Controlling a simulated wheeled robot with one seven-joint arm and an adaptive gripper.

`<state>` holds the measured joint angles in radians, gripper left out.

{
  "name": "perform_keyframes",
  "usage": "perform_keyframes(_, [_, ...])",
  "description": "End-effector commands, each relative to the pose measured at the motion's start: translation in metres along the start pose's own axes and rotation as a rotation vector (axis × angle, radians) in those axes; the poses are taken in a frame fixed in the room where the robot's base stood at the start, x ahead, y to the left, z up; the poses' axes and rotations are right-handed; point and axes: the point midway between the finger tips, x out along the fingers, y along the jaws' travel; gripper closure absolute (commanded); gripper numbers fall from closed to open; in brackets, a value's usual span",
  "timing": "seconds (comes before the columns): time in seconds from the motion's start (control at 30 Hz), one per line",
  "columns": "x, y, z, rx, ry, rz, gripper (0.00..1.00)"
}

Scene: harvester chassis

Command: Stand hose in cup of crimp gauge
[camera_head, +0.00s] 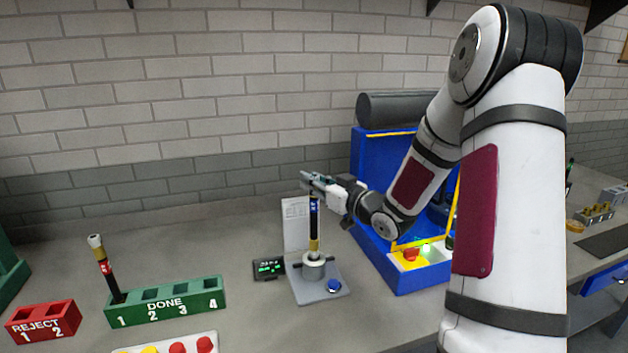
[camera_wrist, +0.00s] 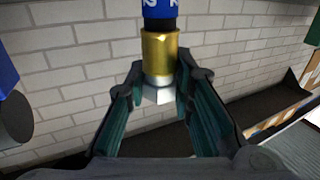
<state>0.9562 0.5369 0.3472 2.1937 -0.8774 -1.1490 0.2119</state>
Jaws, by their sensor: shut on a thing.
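The hose (camera_head: 314,218) is upright, dark with a blue label band and a gold ferrule at its lower end. The crimp gauge (camera_head: 306,291) is a grey plate with a round metal cup (camera_head: 314,269) and a blue button. The hose's lower end is at the cup's mouth; I cannot tell how deep it sits. My gripper (camera_head: 310,184) is shut on the hose's upper end, reaching in from the right. In the wrist view, which appears upside down, a gold ferrule (camera_wrist: 159,55) and silver hex fitting (camera_wrist: 158,95) show at the fingers (camera_wrist: 158,98).
A small display (camera_head: 268,268) with green digits and a white sheet (camera_head: 295,225) are beside the gauge. A green DONE rack (camera_head: 165,302) holds a red-banded hose (camera_head: 105,268) in slot 1. A red REJECT rack (camera_head: 42,323) is far left. A blue machine (camera_head: 372,235) stands right.

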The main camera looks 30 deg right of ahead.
Motion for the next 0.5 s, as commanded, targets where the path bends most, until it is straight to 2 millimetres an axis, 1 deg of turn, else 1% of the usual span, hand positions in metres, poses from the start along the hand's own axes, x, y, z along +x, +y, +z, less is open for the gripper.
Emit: perform_keyframes(0.5, [0.000, 0.000, 0.017, 0.001, 0.001, 0.000, 1.00])
